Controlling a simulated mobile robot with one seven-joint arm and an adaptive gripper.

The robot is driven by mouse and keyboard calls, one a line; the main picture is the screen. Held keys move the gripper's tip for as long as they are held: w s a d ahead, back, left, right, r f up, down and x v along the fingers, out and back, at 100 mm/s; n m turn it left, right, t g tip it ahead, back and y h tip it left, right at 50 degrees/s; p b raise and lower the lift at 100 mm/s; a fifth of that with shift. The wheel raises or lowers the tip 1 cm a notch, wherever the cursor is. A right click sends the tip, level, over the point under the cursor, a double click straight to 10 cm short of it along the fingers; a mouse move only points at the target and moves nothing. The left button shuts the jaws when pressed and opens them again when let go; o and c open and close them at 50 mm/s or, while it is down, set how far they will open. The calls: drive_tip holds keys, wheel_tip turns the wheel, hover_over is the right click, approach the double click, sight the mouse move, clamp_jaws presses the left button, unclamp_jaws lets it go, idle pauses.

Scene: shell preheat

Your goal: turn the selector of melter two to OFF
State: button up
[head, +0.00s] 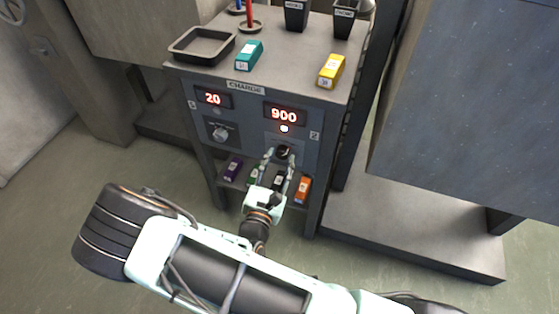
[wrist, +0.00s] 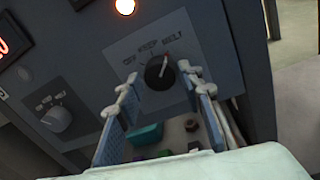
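The selector of melter two (head: 284,151) is a round black knob on the right panel, under the lit 900 display. In the wrist view the selector (wrist: 157,74) has a red-and-white pointer, tilted up and slightly right. It appears nearest the MELT label; OFF is at the left and KEEP between. My gripper (head: 281,156) is in front of this panel. In the wrist view my gripper (wrist: 156,82) is open, with one finger left and one right of the knob. Nothing is held between them. Whether a fingertip touches the knob I cannot tell.
Melter one's selector (head: 220,133) sits left, below the 20 display (head: 213,99). A teal box (head: 249,55), a yellow box (head: 331,71) and a black tray (head: 202,46) stand on top. Several small boxes, including an orange one (head: 303,190), fill the shelf below.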

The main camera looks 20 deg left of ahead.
drive_tip(key=c, duration=0.7)
drive_tip(key=shift+n+p, duration=0.3)
drive_tip(key=shift+p, duration=0.05)
drive_tip(key=n+p, duration=0.2)
drive_tip(key=shift+r+n+p, duration=0.2)
drive_tip(key=shift+n+p, duration=0.1)
drive_tip(key=n+p, duration=0.2)
drive_tip(key=n, duration=0.1)
drive_tip(key=shift+n, duration=0.3)
drive_tip(key=n+p, duration=0.1)
drive_tip(key=n, duration=0.1)
drive_tip(key=n+p, duration=0.1)
drive_tip(key=n, duration=0.2)
drive_tip(key=shift+f+g+h, duration=0.1)
drive_tip(key=shift+g+h, duration=0.2)
drive_tip(key=shift+g, duration=0.1)
drive_tip(key=n+p, duration=0.1)
drive_tip(key=n, duration=0.4)
drive_tip(key=shift+n, duration=0.3)
